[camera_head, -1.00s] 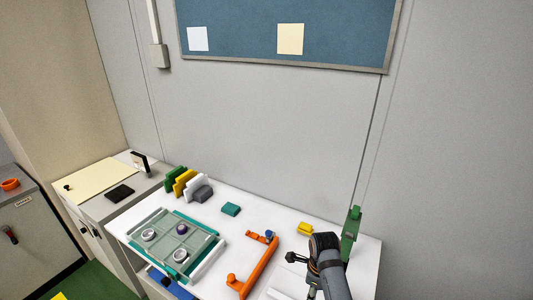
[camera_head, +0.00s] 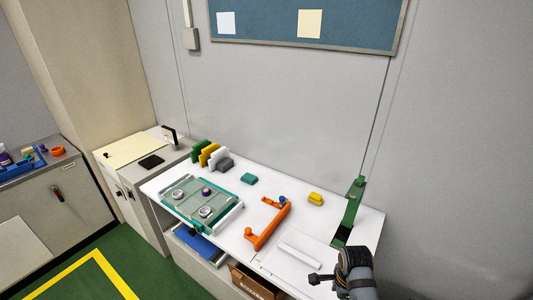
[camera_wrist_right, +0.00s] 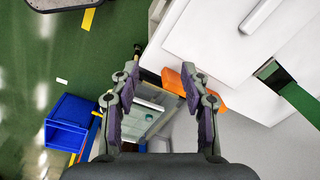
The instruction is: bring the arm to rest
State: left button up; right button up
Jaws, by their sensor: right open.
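My right arm (camera_head: 354,272) comes in at the bottom right of the head view, in front of the white table (camera_head: 300,222). Its gripper shows there only in part, as a dark tip at the table's front edge. In the right wrist view my right gripper (camera_wrist_right: 159,88) is open, with its two fingers wide apart and nothing between them. Below the fingers are the floor and the table's edge, with the tray fixture behind. My left gripper is not in view.
A teal tray fixture (camera_head: 181,194) with round parts stands on the table's left. A blue bin (camera_wrist_right: 67,128) shows in the wrist view. Green floor lies in front.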

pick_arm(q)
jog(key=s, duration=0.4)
pick_arm(e)
jog(key=s+d+r+n+t, duration=0.1)
jog(key=s+r+n, duration=0.2)
jog(key=s+n, duration=0.55)
jog(key=s+d+r+n+t, duration=0.25)
jog(key=s+n, duration=0.25)
jog(key=n, duration=0.6)
notch_tip(320, 180, down, 30)
jog(key=s+d+g+b, duration=0.2)
jog(key=b, duration=0.3)
pick_arm(q)
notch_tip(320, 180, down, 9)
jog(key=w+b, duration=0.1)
jog(key=b, duration=0.3)
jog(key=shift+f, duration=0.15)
pick_arm(e)
jog(key=s+d+f+g, duration=0.1)
jog(key=s+f, duration=1.7)
jog(key=f, duration=0.3)
jog(key=shift+s+f+h, duration=0.2)
jog(key=shift+s+h, duration=0.1)
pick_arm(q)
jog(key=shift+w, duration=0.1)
